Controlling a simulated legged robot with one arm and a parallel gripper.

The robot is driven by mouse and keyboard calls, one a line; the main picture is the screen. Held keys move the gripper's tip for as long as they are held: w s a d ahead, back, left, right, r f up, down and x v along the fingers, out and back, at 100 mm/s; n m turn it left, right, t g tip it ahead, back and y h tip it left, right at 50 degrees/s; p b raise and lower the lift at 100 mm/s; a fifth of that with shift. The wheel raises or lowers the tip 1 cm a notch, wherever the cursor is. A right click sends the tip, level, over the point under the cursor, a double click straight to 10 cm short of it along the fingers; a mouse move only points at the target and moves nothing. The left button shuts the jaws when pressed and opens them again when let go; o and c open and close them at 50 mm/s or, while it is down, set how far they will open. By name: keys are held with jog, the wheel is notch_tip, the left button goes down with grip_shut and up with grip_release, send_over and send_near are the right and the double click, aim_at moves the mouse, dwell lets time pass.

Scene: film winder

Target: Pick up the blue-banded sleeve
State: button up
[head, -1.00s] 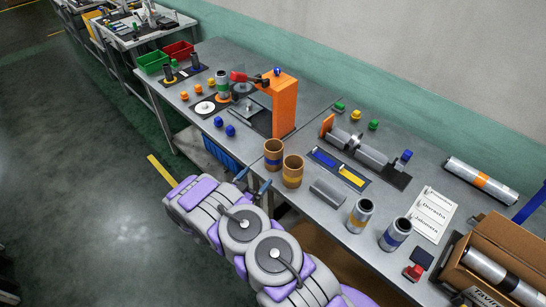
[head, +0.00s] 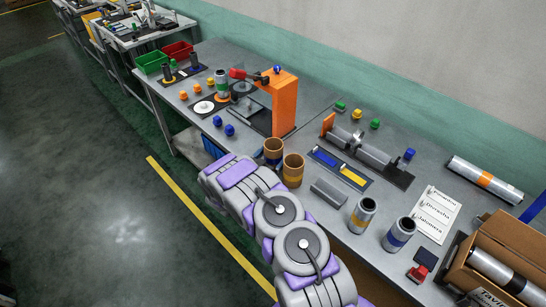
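A brown open-topped sleeve with a dark blue band (head: 274,148) stands upright near the front edge of the bench. A similar brown sleeve with a yellow band (head: 293,166) stands close to its right. A silver cylinder with a blue band (head: 399,236) stands farther right, beside a silver one with a yellow band (head: 362,213). My purple and grey arm reaches up to the left of the brown blue-banded sleeve. My gripper is mostly hidden by the arm; a dark bit, perhaps a finger, shows at that sleeve's left side. I cannot tell whether it touches.
An orange post (head: 284,103) stands behind the sleeves. A grey half-round block (head: 328,192) lies to their right. A tray with blue and yellow strips (head: 340,168) lies behind it. Blue knobs (head: 230,130) sit to the left. A cardboard box (head: 512,240) stands far right.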

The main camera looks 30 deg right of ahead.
jog(key=shift+x, duration=0.8)
jog(key=c, duration=0.9)
jog(key=shift+o, duration=0.2)
